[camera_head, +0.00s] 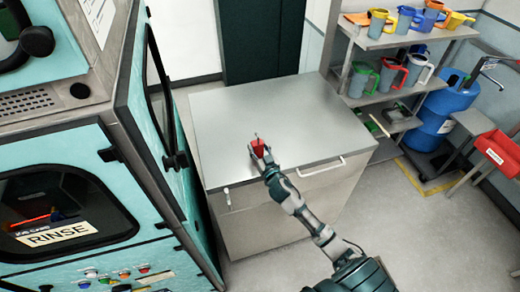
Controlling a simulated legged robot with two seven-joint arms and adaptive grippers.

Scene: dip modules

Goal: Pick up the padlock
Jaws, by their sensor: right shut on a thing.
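The red padlock (258,148) is at the front part of the grey cabinet top, at the end of my right arm. My right gripper (262,155) is shut on the padlock and partly covers it. I cannot tell whether the padlock touches the surface or is held a little above it. My left gripper is not in view.
The cabinet top (290,115) is otherwise clear. A teal machine with a RINSE label (58,235) stands close on the left. Shelves (390,95) with several coloured jugs, a blue barrel (440,112) and a red bin (498,150) are on the right.

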